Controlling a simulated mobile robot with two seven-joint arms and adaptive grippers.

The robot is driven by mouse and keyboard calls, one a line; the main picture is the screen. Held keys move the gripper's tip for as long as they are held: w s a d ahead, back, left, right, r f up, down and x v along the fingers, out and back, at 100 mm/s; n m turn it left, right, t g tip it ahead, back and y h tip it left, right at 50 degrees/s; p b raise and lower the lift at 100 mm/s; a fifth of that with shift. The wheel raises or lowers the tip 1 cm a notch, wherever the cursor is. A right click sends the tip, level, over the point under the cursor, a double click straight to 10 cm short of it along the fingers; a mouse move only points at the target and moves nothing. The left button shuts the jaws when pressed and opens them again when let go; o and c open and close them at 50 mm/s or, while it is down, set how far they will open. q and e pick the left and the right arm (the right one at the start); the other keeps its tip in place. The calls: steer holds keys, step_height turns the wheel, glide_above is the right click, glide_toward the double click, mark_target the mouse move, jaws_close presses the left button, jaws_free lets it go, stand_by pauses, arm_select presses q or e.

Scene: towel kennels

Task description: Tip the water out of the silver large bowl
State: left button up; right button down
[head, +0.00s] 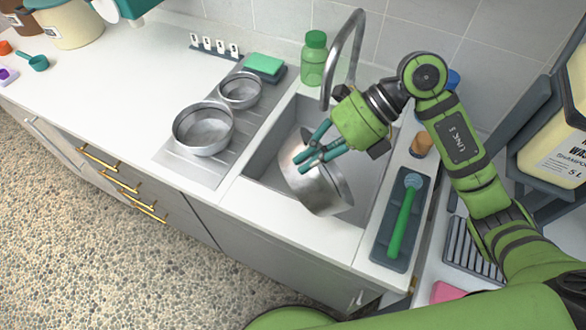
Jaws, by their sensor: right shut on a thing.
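The silver large bowl (318,190) is in the sink (262,160), strongly tilted, with its opening toward the lower right. My right gripper (308,160) is shut on the bowl at its upper side, with the teal fingers over the metal. The inside of the bowl is mostly turned away, and I cannot see whether water is in it. I cannot tell whether the bowl touches the sink floor. My left gripper does not show.
Two other metal bowls stand on the drainboard left of the sink, a wider one (203,129) and a smaller one (240,91). The tap (346,55) arches behind my gripper. A green bottle (313,60), a sponge (264,64) and a brush tray (388,248) surround the sink.

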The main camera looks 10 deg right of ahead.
steer(key=w+d+r+g+y+b, duration=0.1)
steer(key=w+d+r+y+b, duration=0.1)
steer(key=d+y+b, duration=0.4)
steer(key=d+r+y, duration=0.1)
steer(key=d, duration=0.3)
steer(key=shift+d, duration=0.2)
stand_by(1.6)
